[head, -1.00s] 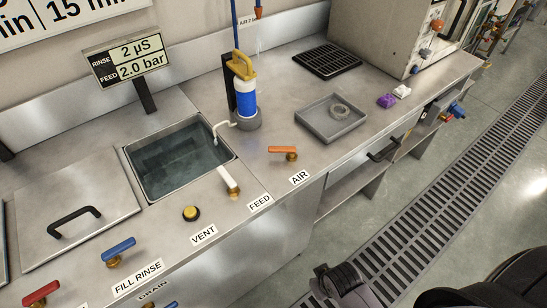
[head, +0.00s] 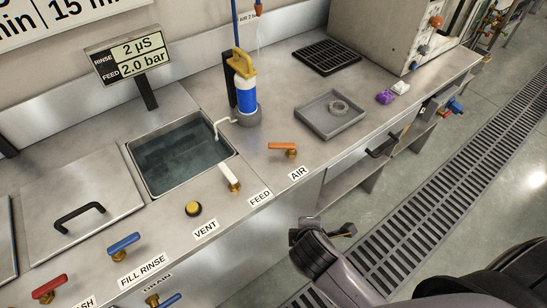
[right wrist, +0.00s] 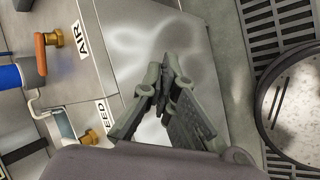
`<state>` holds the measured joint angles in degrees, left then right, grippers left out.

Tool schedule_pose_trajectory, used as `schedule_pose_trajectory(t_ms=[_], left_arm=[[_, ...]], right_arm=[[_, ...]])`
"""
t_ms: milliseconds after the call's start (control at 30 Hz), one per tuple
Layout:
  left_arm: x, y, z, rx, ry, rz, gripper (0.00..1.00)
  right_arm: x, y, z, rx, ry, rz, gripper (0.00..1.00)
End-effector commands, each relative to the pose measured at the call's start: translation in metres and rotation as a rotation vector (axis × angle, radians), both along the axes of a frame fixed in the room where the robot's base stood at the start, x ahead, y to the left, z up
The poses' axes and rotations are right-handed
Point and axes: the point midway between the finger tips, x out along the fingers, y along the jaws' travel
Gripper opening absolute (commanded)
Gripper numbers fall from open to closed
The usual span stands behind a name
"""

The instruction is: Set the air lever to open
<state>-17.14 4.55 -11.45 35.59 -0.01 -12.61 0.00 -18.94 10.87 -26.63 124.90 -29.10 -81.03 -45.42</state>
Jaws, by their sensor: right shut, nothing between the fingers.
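The air lever (head: 282,146) has an orange handle on a brass valve body at the bench's front edge, behind the AIR label (head: 299,173). Its handle points left from the valve in the head view. The air lever also shows at the upper left of the right wrist view (right wrist: 40,52). My right gripper (head: 349,230) is in front of the bench, below and to the right of the lever, apart from it. In the right wrist view the right gripper (right wrist: 165,75) has its fingertips together and empty. My left gripper is not in view.
The white FEED lever (head: 229,177) stands left of the air lever, near the water basin (head: 140,172). A blue-and-white filter cartridge (head: 243,95) stands behind. A grey tray (head: 312,128) lies to the right. A drawer handle (head: 382,146) juts from the bench front.

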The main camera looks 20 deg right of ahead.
Motion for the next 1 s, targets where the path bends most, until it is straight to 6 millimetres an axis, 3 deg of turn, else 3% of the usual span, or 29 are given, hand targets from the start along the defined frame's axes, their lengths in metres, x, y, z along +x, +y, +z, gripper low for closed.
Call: schedule_pose_trajectory(t_ms=[200, 300, 433, 567, 733, 1000], left_arm=[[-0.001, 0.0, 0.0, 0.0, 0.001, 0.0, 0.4], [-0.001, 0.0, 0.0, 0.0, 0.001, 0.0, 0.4], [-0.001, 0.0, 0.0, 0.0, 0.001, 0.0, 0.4], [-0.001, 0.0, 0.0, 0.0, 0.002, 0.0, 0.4], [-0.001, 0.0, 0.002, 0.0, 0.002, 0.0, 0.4], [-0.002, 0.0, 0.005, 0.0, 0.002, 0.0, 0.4]], right_arm=[[0.063, 0.03, 0.016, -0.654, -0.046, 0.571, 0.0], [0.082, 0.046, 0.025, -0.934, -0.051, 0.758, 0.0], [0.095, 0.061, 0.035, -1.183, -0.047, 0.898, 0.0], [0.101, 0.067, 0.038, -1.288, -0.043, 0.952, 0.0], [0.117, 0.062, 0.034, -1.301, -0.041, 0.954, 0.0], [0.169, 0.045, 0.018, -1.297, -0.04, 0.952, 0.0]])
